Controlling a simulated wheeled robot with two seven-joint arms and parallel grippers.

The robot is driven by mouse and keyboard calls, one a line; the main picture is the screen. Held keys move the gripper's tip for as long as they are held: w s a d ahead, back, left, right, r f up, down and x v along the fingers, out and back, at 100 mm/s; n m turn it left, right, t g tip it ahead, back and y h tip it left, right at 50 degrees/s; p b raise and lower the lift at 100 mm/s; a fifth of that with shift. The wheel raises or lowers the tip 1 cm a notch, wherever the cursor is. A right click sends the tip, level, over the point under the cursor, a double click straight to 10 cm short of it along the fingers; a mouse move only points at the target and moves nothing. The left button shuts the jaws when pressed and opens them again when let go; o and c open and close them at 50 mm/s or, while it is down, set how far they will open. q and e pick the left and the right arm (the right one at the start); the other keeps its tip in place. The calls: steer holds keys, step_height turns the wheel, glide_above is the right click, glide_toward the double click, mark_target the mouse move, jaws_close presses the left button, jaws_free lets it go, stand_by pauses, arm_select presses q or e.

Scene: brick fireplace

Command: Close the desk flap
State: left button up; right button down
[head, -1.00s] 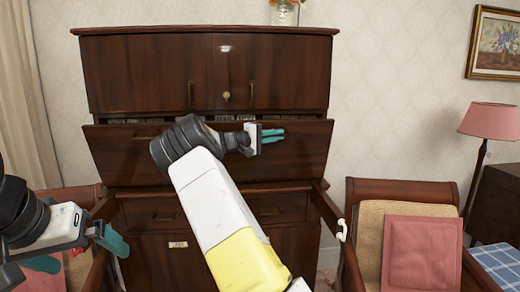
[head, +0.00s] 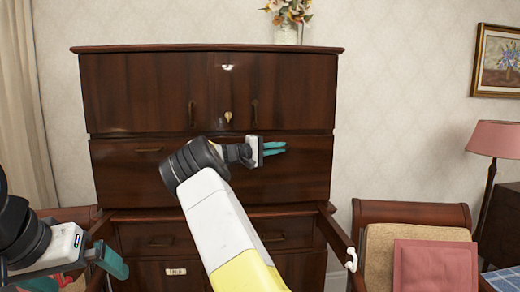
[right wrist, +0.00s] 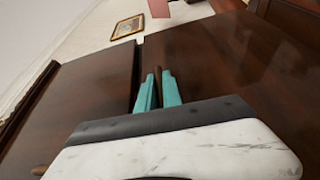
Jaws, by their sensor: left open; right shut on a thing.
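The desk flap (head: 122,178) is the wide dark wooden panel below the upper doors of the cabinet. It stands upright, and its front looks flush with the doors, with no gap visible along its top. A handle shows on its left side. My right gripper (head: 273,149) is at the flap's right side, its teal fingers against the front. In the right wrist view, my right gripper (right wrist: 158,92) is shut on a thin brown bar, the flap handle (right wrist: 157,76). My left gripper (head: 92,272) is open and empty at the lower left, apart from the flap.
A vase of flowers (head: 287,32) stands on the cabinet top (head: 180,48). A chair with a pink cushion (head: 436,266) stands at the right, and another chair is partly visible at the left. A lamp (head: 495,140) is further right.

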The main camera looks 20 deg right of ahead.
steer(key=c, duration=1.5)
jaws_free()
steer(key=shift+w+r, duration=0.15)
steer(key=shift+r, duration=0.05)
steer(key=shift+f, duration=0.1)
steer(key=s+a, duration=0.1)
steer(key=a, duration=0.6)
steer(key=shift+s+a, duration=0.15)
steer(key=shift+a, duration=0.2)
steer(key=shift+f, duration=0.1)
